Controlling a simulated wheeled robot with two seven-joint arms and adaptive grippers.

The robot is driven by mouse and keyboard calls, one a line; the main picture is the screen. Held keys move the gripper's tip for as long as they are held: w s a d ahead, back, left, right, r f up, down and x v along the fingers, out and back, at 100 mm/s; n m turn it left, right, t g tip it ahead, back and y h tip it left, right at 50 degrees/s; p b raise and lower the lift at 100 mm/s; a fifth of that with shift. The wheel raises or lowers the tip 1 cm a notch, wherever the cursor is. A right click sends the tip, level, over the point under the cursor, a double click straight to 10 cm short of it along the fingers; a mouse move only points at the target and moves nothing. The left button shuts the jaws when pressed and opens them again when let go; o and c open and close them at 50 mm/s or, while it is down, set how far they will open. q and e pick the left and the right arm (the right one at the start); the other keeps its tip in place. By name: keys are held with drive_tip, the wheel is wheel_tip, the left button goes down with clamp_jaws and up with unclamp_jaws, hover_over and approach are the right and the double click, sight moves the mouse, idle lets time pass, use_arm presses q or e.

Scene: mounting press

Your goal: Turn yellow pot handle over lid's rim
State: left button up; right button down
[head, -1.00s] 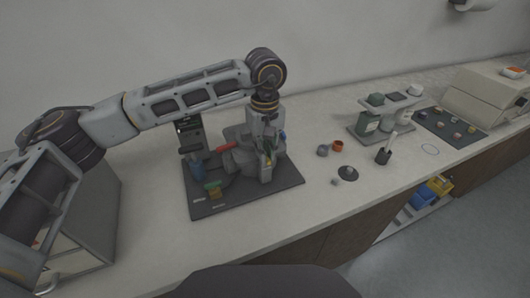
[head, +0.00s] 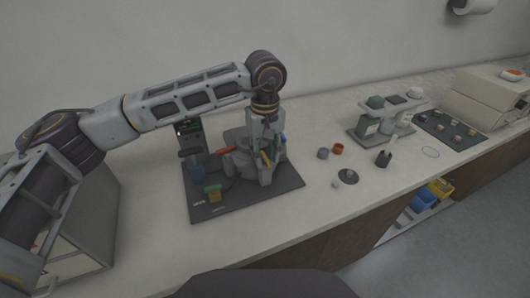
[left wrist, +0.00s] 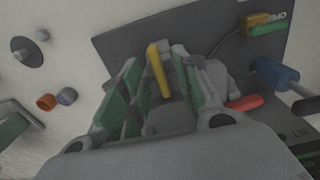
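The mounting press (head: 240,150) stands on a dark mat on the counter. Its yellow pot handle (left wrist: 158,68) shows in the left wrist view as a bar between my fingers, pointing away from the gripper; it also shows small in the head view (head: 266,160). My left gripper (left wrist: 152,85) is over the press, pointing down. Its green-padded fingers stand apart on both sides of the yellow handle, with gaps visible, so it looks open. The lid's rim is largely hidden by the fingers. My right gripper is not in view.
A red handle (left wrist: 244,103) and a blue handle (left wrist: 277,71) are close to the gripper.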

sight(265, 157)
use_arm(q)
drive_tip(key=shift+r, duration=0.1)
wheel_tip(265, 157, up, 12)
idle(0.8)
drive_tip(key=shift+s+f, duration=0.1)
drive_tip(key=shift+f, duration=0.1)
